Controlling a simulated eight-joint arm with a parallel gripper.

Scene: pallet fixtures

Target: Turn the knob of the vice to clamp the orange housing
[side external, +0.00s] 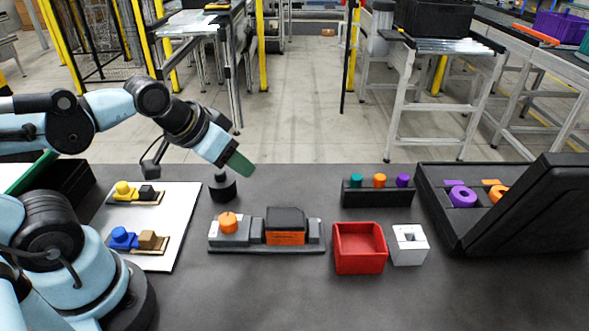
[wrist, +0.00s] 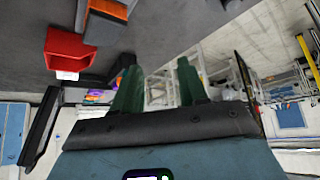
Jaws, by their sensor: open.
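The vice (side external: 318,236) is a grey fixture on a dark base in the middle of the table. Its orange knob (side external: 228,222) stands upright at the left end. The orange housing (side external: 285,238), with a dark top, sits in the vice to the right of the knob. The housing's orange side also shows at the top of the wrist view (wrist: 108,6). My gripper (side external: 240,164), with green fingers, is above and behind the knob, well apart from it. In the wrist view my gripper's fingers (wrist: 158,88) are spread with nothing between them. The knob is not clearly visible there.
A black cylinder with a stem (side external: 222,187) stands below my gripper, behind the knob. A red bin (side external: 359,248) and a white block (side external: 409,245) are right of the vice. A rack with coloured pegs (side external: 377,195) stands behind. A white board (side external: 178,235) lies left.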

